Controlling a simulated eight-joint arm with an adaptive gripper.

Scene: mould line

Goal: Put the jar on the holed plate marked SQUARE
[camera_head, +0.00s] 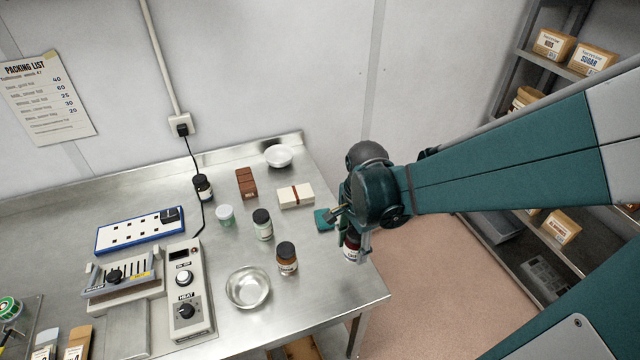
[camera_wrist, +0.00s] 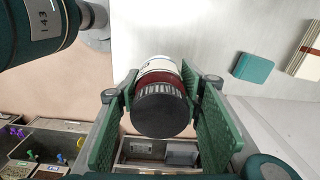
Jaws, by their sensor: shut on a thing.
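My gripper (camera_head: 350,232) is shut on a jar (camera_head: 351,249) with a black lid, dark red contents and a pale label. In the wrist view the jar (camera_wrist: 158,100) lies between the two green finger pads, its black lid toward the camera. In the head view my gripper hides much of it, at the right edge of the steel table. A white holed plate (camera_head: 125,235) with a blue edge and small dark square holes lies at the table's left. A black object (camera_head: 170,214) sits on its right end. No marking on the plate is readable.
A heater box (camera_head: 188,292) stands in front of the plate. A cable hangs beyond the plate's right end.

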